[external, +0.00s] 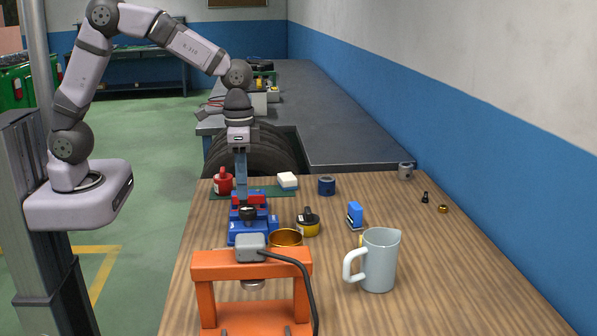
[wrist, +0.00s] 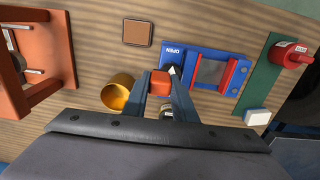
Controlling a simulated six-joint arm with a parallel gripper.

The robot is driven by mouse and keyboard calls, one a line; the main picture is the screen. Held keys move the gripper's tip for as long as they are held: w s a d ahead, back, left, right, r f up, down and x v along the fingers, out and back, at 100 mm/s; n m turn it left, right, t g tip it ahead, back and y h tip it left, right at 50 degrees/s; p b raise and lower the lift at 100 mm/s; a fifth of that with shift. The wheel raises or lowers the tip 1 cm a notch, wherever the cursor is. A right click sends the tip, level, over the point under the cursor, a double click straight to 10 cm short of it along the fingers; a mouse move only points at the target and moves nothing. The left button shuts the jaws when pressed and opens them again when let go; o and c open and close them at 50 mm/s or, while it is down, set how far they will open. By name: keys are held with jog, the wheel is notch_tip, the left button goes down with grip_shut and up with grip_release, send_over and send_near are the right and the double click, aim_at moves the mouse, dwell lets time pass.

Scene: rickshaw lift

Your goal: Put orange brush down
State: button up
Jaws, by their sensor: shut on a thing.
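My gripper (wrist: 164,84) points down with its two blue fingers closed on a small orange block-like piece, which I take to be the orange brush (wrist: 160,83). Only this end of the brush shows, so its bristles and how far it hangs down cannot be told. In the external view my gripper (external: 241,193) is above the blue vise with red jaws (external: 249,232), and the brush cannot be made out there. Whether the brush touches anything below is hidden.
A gold cup (external: 286,237) and a yellow-black jar (external: 308,228) stand close by. An orange stand (external: 252,262) with a black cable is in front, a grey mug (external: 379,262) to its right. A flat brown square (wrist: 138,32) lies on the wooden table (external: 460,275), whose right side is mostly clear.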

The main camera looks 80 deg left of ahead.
jog(key=w+a+f, duration=0.2)
jog(key=w+a, duration=1.3)
jog(key=shift+w+a, duration=0.2)
jog(key=shift+a, duration=0.15)
jog(key=shift+f, duration=0.1)
jog(key=shift+f+p, duration=1.7)
jog(key=shift+f, duration=3.05)
jog(key=shift+f, duration=0.1)
